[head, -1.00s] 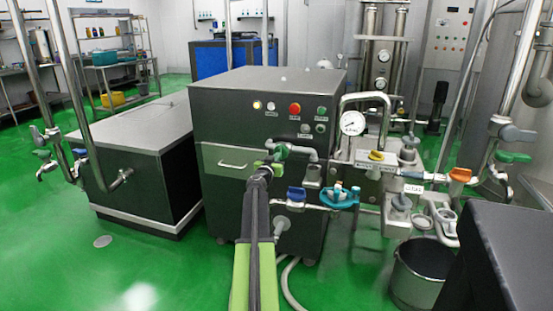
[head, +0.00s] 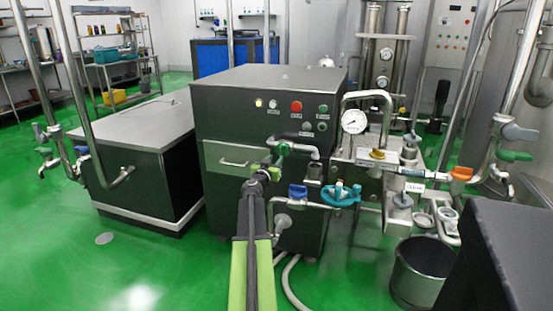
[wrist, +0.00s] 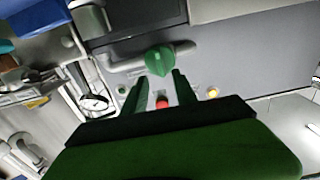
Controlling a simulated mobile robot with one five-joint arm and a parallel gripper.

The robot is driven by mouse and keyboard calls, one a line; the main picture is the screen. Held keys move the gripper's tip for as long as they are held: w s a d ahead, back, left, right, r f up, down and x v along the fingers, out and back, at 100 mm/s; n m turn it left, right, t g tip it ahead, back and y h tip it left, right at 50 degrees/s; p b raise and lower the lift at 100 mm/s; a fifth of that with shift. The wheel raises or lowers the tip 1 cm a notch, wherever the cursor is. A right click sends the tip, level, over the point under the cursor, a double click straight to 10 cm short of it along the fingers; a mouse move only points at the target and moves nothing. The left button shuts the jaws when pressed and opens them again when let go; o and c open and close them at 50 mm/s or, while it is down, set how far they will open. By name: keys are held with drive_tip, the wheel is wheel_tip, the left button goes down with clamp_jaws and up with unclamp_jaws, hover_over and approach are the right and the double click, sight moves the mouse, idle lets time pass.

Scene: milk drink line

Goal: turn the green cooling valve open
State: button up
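The green cooling valve (head: 283,149) sits on a grey pipe at the front of the dark machine cabinet (head: 225,118). In the wrist view the green valve handle (wrist: 158,60) lies just beyond my fingertips, centred between them. My gripper (head: 270,165) is just below and left of the valve in the head view. In the wrist view my gripper (wrist: 161,76) has its two green fingers spread apart with nothing held between them. I cannot tell whether a fingertip touches the handle.
A blue valve (head: 298,191) and a teal valve (head: 342,194) sit below and to the right. A pressure gauge (head: 353,121), an orange valve (head: 461,174) and a metal bucket (head: 421,270) are at right. Green floor (head: 130,270) is clear at left.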

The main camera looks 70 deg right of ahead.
drive_tip(key=a, duration=1.4)
drive_tip(key=shift+s+a, duration=0.15)
drive_tip(key=shift+s, duration=0.3)
idle(0.3)
